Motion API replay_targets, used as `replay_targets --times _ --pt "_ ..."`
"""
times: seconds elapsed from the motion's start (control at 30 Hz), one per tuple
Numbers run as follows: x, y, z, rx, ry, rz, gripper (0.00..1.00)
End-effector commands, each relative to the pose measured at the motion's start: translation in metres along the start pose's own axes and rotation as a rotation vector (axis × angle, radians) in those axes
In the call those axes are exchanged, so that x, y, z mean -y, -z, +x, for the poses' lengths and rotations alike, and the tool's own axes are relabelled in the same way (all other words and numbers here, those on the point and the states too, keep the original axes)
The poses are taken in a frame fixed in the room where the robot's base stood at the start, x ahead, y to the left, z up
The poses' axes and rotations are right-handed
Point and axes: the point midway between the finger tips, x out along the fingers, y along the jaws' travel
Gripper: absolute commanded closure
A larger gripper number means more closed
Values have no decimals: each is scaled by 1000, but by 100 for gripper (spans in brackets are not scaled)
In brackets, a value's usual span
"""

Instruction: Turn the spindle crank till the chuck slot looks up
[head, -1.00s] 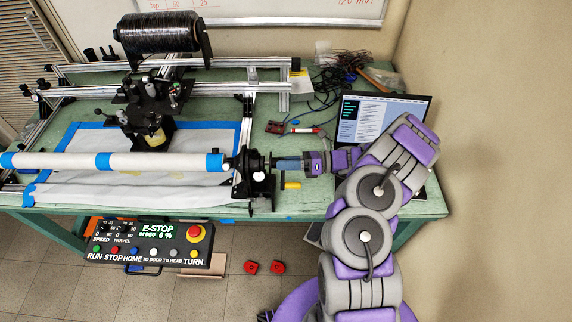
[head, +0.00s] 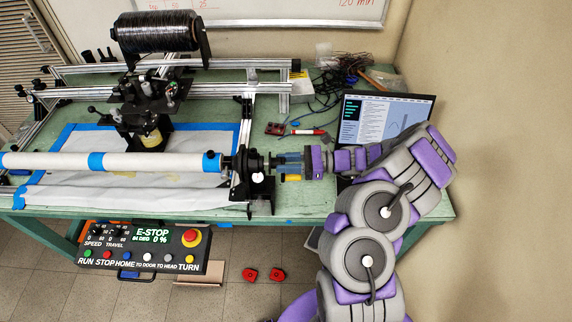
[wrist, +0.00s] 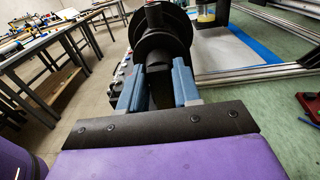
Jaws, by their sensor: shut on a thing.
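The spindle crank shows a yellow handle (head: 292,178) just below my fingers, at the right end of the black spindle head (head: 250,176). My gripper (head: 289,160) reaches in from the right, with its blue fingers at the spindle's outer end. In the wrist view, the two blue fingers (wrist: 158,88) stand on either side of a black part of the crank, in front of a round black disc (wrist: 165,40). They are shut on that part. The chuck (head: 229,162) holds the white tube (head: 150,162) with blue bands. I cannot make out the chuck slot.
A laptop (head: 385,120) stands close behind my arm. A black tow spool (head: 155,32) sits at the back.

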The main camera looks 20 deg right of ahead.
Motion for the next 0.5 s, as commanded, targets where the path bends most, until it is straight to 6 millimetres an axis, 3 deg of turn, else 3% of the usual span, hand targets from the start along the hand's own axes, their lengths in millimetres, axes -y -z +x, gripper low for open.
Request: replay_targets --times 0.3,0.33,0.5 --pt "0 4 -1 -10 1 -6 100" --pt "0 4 -1 -9 1 -6 65" --pt "0 2 -1 -6 1 -6 49"
